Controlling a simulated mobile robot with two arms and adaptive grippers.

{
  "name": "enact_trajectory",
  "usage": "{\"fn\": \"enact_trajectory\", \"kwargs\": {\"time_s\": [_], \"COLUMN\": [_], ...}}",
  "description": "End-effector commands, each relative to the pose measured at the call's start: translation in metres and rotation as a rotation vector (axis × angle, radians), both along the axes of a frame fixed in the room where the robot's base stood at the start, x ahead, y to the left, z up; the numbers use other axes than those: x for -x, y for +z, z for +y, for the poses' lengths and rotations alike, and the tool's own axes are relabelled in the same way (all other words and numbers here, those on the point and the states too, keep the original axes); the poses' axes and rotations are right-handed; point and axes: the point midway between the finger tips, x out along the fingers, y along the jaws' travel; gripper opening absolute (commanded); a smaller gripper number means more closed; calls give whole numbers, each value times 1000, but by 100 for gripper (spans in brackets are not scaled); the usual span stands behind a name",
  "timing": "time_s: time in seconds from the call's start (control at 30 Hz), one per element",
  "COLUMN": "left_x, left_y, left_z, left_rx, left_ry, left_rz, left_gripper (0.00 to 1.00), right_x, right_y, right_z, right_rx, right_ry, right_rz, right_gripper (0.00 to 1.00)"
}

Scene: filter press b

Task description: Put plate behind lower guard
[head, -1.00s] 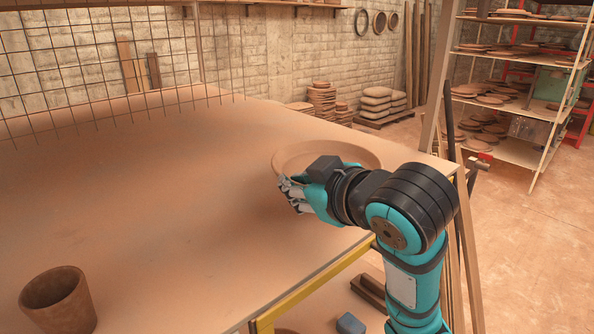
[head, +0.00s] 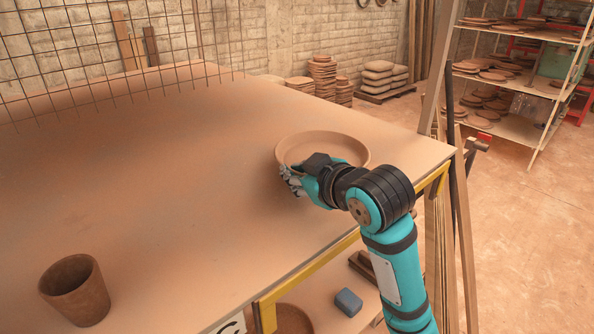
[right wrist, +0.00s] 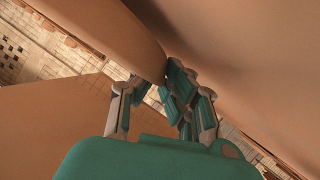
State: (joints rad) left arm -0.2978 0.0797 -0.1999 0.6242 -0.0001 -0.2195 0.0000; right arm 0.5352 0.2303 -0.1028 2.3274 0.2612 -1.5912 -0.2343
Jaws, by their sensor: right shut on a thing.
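A round brown clay plate (head: 330,146) with a raised rim is at the right part of the table in the head view. My right gripper (head: 291,181) is shut on the near left side of its rim. The plate looks slightly tilted; I cannot tell whether it touches the table. In the right wrist view the gripper's fingers (right wrist: 165,92) close at a brown edge, with large brown surfaces around them. A wire mesh guard (head: 110,55) stands at the upper left in the head view, apart from the plate. My left gripper is out of view.
A brown clay pot (head: 76,292) stands at the table's near left. The table top (head: 170,180) is clear between pot, mesh and plate. Below the yellow-edged front is a lower shelf with a blue block (head: 348,302). Shelves of plates (head: 500,125) stand at the far right.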

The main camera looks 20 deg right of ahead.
Motion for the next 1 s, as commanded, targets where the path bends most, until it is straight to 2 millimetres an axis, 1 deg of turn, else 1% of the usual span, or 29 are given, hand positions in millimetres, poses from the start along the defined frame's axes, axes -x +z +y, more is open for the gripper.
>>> {"fn": "enact_trajectory", "kwargs": {"time_s": [0.07,0.43,0.57,0.6,0.73,0.77,1.0], "left_x": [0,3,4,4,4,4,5], "left_y": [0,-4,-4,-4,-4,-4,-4], "left_z": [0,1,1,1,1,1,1], "left_rx": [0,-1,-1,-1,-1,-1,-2], "left_ry": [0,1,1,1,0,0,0], "left_rz": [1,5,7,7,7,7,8], "left_gripper": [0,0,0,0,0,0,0], "right_x": [0,0,0,0,0,0,0], "right_y": [1,-11,-11,-12,-12,-12,-12], "right_z": [0,0,0,0,0,0,1], "right_rx": [0,2,0,0,0,0,0], "right_ry": [1,1,1,1,1,1,1], "right_rz": [-3,-3,-3,0,0,0,3], "right_gripper": [0,0,0,11,28,29,29]}}
